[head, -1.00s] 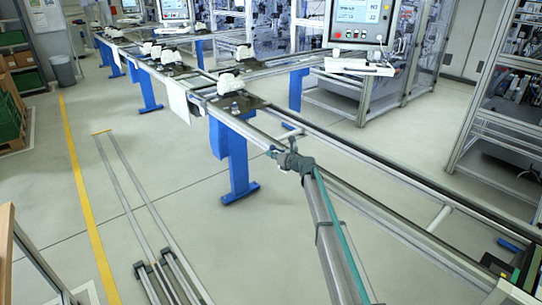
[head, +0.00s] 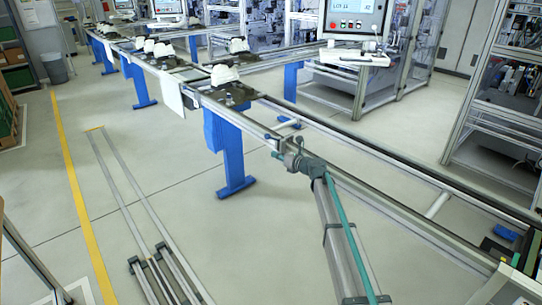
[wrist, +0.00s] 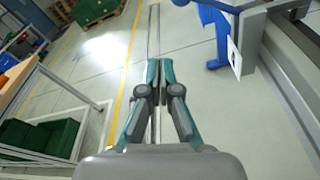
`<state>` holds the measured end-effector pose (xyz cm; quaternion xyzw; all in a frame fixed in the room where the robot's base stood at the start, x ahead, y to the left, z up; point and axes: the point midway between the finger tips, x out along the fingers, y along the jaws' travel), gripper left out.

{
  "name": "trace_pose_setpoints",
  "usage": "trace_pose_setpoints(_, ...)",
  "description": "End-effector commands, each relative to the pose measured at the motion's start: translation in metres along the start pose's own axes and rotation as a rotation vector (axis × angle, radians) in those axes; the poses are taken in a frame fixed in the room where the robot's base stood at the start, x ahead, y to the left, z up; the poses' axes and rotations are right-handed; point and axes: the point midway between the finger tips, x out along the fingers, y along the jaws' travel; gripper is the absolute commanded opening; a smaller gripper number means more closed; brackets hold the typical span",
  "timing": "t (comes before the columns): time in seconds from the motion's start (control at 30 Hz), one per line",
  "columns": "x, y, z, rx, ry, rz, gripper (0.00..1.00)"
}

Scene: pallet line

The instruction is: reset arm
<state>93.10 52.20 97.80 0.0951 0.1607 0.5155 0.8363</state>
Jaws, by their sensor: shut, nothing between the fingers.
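My gripper (wrist: 160,75) is in the middle of the wrist view, with its two teal and grey fingers together and nothing between them. In the head view my arm reaches up from the bottom, and my gripper (head: 273,143) is at its far end, small, beside the near rail of the conveyor line (head: 375,205). I cannot tell from this view whether it touches the rail. In the wrist view the floor and a floor rail (wrist: 153,35) lie beyond the fingers.
Pallets (head: 232,95) with white parts sit along the conveyor. Blue legs (head: 233,155) hold it up. A yellow line (head: 75,200) and floor rails (head: 125,190) run at left. In the wrist view a bench frame (wrist: 75,90) and green crates (wrist: 55,138) stand at left. Open floor lies between.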

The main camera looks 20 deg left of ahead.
Motion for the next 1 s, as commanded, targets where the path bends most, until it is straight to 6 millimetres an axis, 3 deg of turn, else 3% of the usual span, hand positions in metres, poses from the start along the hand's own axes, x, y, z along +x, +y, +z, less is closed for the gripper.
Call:
trace_pose_setpoints(0.47, -0.001, 0.000, 0.000, -0.006, 0.001, 0.000, 0.00)
trace_pose_setpoints(0.57, -0.001, 0.001, 0.000, -0.059, 0.002, 0.003, 0.00)
trace_pose_setpoints(0.7, -0.003, 0.006, -0.010, -0.282, 0.040, 0.028, 0.00)
trace_pose_setpoints(0.77, -0.009, 0.012, -0.022, -0.440, 0.082, 0.049, 0.00)
trace_pose_setpoints(0.83, -0.024, 0.023, -0.049, -0.651, 0.150, 0.085, 0.00)
trace_pose_setpoints(1.0, -0.079, 0.025, -0.157, -1.086, 0.353, 0.221, 0.00)
